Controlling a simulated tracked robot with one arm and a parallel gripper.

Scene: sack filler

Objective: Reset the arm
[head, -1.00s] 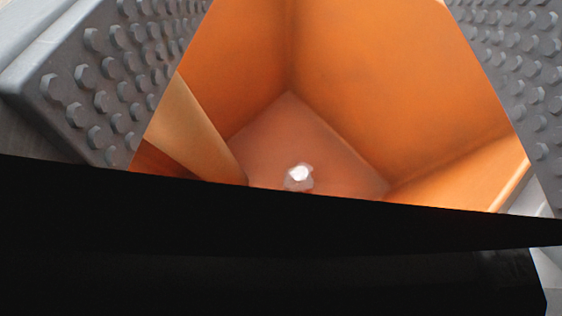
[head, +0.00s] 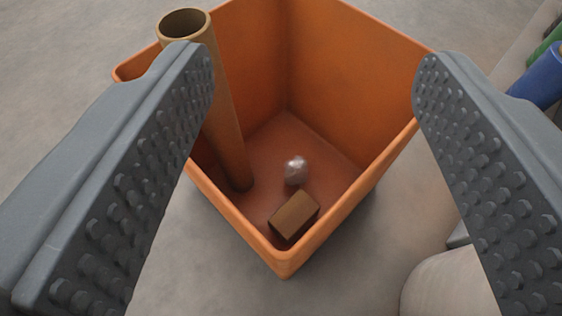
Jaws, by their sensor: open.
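My gripper (head: 314,75) is open, with its two grey studded fingers spread wide at the left and right of the view. Nothing is held between them. Below and beyond the fingers stands an orange bin (head: 345,70). In it a brown cardboard tube (head: 222,115) leans upright in the left corner, its open end above the rim. A small crumpled silvery ball (head: 296,170) and a small brown box (head: 294,215) lie on the bin's floor. The left finger covers part of the bin's left wall.
The bin stands on a bare grey concrete floor (head: 70,50), clear at the left. At the right edge are a blue cylindrical object (head: 538,76) and a green one (head: 546,45), both cut off. A pale rounded object (head: 445,285) shows at the lower right, partly behind the right finger.

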